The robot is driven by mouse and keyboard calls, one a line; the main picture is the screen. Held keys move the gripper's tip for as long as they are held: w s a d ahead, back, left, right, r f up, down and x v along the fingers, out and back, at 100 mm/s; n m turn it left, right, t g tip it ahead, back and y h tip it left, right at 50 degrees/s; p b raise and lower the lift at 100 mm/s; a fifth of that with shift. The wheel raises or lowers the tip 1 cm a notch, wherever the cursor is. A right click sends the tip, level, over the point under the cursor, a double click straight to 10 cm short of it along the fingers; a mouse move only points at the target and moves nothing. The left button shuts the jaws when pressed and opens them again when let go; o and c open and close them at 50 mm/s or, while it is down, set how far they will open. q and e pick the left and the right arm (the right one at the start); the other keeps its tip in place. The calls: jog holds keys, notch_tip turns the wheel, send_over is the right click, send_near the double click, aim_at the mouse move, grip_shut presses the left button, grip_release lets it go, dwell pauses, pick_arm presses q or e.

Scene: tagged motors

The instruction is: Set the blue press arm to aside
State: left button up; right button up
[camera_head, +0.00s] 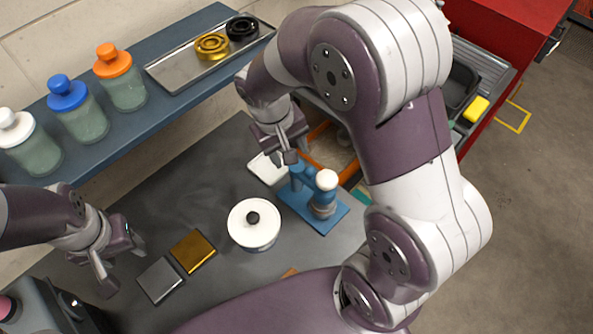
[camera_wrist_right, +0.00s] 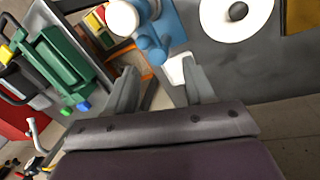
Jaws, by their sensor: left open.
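The blue press (camera_head: 318,210) stands on its blue base to the right of the white pot. Its blue arm (camera_head: 301,171) and white round knob (camera_head: 326,180) show beside my right gripper (camera_head: 290,157). In the right wrist view the blue press arm (camera_wrist_right: 153,44) lies just beyond the fingertips of my right gripper (camera_wrist_right: 160,78). Those fingers are apart, with nothing seen held between them. Whether a finger touches the arm I cannot tell. My left gripper (camera_head: 122,262) is open and empty at the left of the table, away from the press.
A white lidded pot (camera_head: 254,224), a gold plate (camera_head: 193,251) and a grey plate (camera_head: 160,280) sit on the dark table. A white piece (camera_head: 266,168) lies behind the press. A blue shelf (camera_head: 170,112) bears several jars and a metal tray (camera_head: 180,72).

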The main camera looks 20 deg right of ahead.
jog(key=w+r+m+h, duration=0.1)
jog(key=w+r, duration=0.1)
jog(key=m+p, duration=0.1)
send_over(309, 169)
jog(key=a, duration=0.1)
notch_tip(309, 169, down, 6)
jog(key=shift+g, duration=0.3)
notch_tip(309, 169, down, 6)
jog(key=shift+r+p, duration=0.1)
jog(key=shift+p, duration=0.3)
jog(key=shift+s+d+f, duration=0.1)
jog(key=shift+d+f, duration=0.2)
jog(key=shift+d, duration=0.2)
jog(key=shift+a, duration=0.2)
jog(key=c, duration=0.6)
pick_arm(q)
jog(key=shift+a+r, duration=0.3)
jog(key=shift+r, duration=0.6)
pick_arm(e)
grip_shut()
